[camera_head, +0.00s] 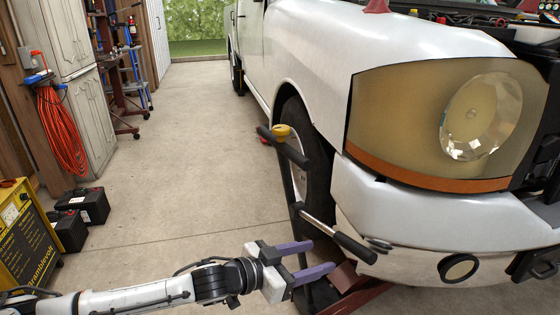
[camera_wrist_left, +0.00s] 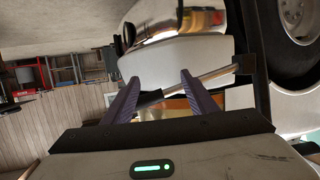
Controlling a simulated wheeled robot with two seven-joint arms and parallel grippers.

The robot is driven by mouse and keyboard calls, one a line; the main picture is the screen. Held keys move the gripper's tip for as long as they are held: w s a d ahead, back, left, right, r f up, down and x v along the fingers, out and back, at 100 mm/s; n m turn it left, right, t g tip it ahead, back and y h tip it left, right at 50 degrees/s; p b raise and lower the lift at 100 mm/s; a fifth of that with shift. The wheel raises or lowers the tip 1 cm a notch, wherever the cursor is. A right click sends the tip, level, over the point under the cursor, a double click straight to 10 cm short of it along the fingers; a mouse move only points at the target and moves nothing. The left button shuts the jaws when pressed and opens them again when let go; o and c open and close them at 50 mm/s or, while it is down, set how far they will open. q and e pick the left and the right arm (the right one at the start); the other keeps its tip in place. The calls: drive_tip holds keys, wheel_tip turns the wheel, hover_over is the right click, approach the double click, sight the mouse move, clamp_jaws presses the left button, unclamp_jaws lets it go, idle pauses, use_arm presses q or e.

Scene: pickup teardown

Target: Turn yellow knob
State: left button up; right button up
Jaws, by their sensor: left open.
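The yellow knob (camera_head: 281,131) sits on the top crossbar of an upright dark jack handle (camera_head: 286,170), beside the truck's front wheel. My left gripper (camera_head: 322,256) is open, with two purple fingers, low in front of the jack and well below the knob. It appears empty. In the left wrist view, the fingers (camera_wrist_left: 159,82) are spread apart, with a metal side bar (camera_wrist_left: 215,78) with a dark grip crossing beyond them. I cannot make out the knob there. My right gripper is not in view.
The white pickup (camera_head: 400,35) with its large headlight (camera_head: 475,115) fills the right side. A red jack base (camera_head: 355,298) lies under the bumper. A yellow charger (camera_head: 25,240) and black batteries (camera_head: 90,206) stand at left. The floor between is clear.

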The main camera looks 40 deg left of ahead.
use_arm(q)
drive_tip(key=w+a+r+t+b, duration=0.2)
drive_tip(key=w+a+r+b, duration=0.3)
drive_tip(key=a+r+b, duration=0.4)
drive_tip(key=n+t, duration=0.1)
drive_tip(key=t, duration=0.1)
approach(279, 128)
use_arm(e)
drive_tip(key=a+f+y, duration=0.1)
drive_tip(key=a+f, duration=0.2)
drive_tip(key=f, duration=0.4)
use_arm(q)
drive_tip(key=p+x, duration=0.8)
drive_tip(key=x, duration=0.2)
drive_tip(key=shift+a+p, duration=0.1)
drive_tip(key=shift+p, duration=0.2)
drive_tip(key=shift+w+f, duration=0.15)
drive_tip(key=shift+w, duration=0.25)
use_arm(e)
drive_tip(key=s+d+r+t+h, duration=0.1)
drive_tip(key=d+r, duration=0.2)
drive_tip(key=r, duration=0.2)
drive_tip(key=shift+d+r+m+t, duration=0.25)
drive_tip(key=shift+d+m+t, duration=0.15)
use_arm(q)
drive_tip(key=c, duration=1.1)
